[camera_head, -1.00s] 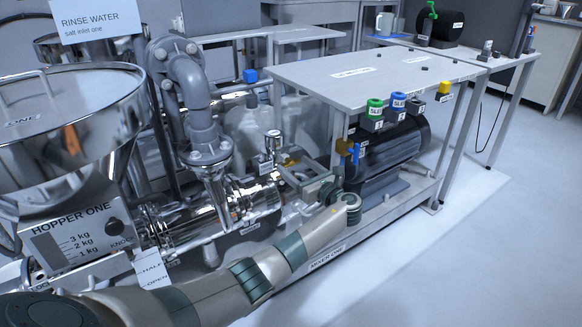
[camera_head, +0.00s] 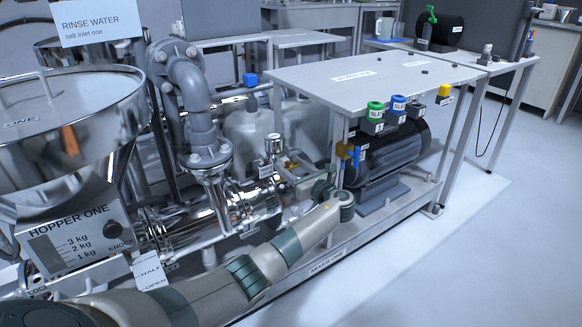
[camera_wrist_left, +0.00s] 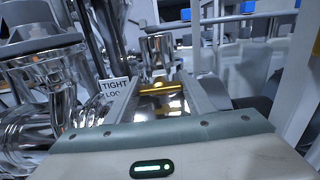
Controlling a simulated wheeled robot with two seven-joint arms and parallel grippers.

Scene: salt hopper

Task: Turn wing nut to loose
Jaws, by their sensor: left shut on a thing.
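The brass wing nut (camera_wrist_left: 162,88) shows in the wrist view as a bright yellow bar between the fingers of my left gripper (camera_wrist_left: 160,95). A white label (camera_wrist_left: 114,88) reading TIGHT, with a partly hidden line beginning LOO below it, stands just left of the fingers. In the head view my left gripper (camera_head: 292,176) reaches in at the pipework of mixer one, and a little of the brass wing nut (camera_head: 291,164) shows at it. The gripper is shut on the wing nut. The nut's exact angle is hard to tell. My right gripper is not in view.
A steel gauge-like fitting (camera_head: 273,145) stands just behind the gripper. Hopper one (camera_head: 75,130) and a grey bent pipe (camera_head: 190,85) are at left. A black motor (camera_head: 390,155) sits under a grey table (camera_head: 350,80) at right. Open floor lies at front right.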

